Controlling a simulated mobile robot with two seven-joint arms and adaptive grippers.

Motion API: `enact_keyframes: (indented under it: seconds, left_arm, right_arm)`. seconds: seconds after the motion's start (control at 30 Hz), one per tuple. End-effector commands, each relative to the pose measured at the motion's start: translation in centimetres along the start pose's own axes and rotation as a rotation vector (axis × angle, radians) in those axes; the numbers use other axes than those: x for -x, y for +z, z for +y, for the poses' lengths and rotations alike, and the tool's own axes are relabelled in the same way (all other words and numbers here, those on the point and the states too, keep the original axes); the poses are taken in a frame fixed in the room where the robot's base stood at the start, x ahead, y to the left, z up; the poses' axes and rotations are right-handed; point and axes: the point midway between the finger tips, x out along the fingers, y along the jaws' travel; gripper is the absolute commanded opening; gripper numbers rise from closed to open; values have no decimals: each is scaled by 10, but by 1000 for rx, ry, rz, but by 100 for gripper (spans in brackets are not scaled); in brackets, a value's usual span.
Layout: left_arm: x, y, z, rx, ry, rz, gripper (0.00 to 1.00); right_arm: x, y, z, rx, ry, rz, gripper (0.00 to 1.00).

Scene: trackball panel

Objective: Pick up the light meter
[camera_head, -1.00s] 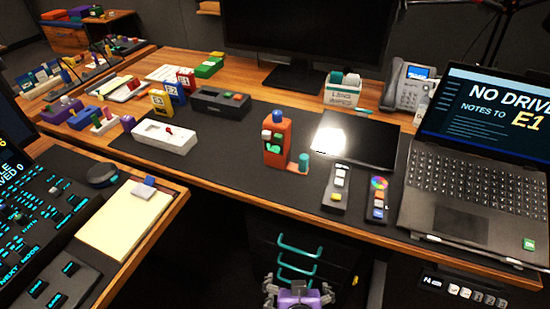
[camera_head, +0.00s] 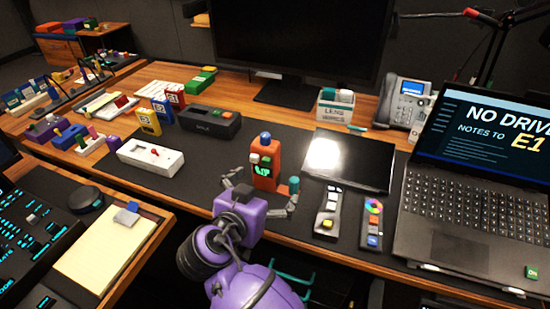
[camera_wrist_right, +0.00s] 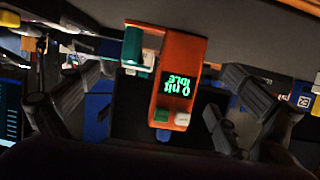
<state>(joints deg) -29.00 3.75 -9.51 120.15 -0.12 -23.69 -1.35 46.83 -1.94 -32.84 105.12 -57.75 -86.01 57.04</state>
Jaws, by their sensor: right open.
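An orange upright device (camera_head: 265,178) with a blue dome, coloured buttons and a lit green display stands near the front edge of the dark mat; I take it to be the light meter. It also shows in the right wrist view (camera_wrist_right: 183,62), with its text upside down. My right gripper (camera_head: 262,192) is open, its fingers spread on either side of the device's lower part. In the right wrist view the open fingers (camera_wrist_right: 152,105) flank it with visible gaps. The purple wrist hides the space just in front of its base. My left gripper is not in view.
A black tablet (camera_head: 350,160), two small controllers (camera_head: 328,210) and a laptop (camera_head: 470,210) lie to the right. A white box (camera_head: 150,158) lies left.

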Motion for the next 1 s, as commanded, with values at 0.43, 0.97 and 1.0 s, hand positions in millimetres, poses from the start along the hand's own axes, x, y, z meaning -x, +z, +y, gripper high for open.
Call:
enact_keyframes:
  seconds: [0.43, 0.97, 1.0]
  left_arm:
    - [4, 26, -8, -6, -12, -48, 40]
    - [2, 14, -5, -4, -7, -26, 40]
    - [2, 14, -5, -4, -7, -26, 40]
  right_arm:
    - [-41, 0, 0, 2, 3, 4, 100]
    - [-78, 2, -2, -2, 0, 1, 100]
    - [-78, 2, -2, -2, 0, 1, 95]
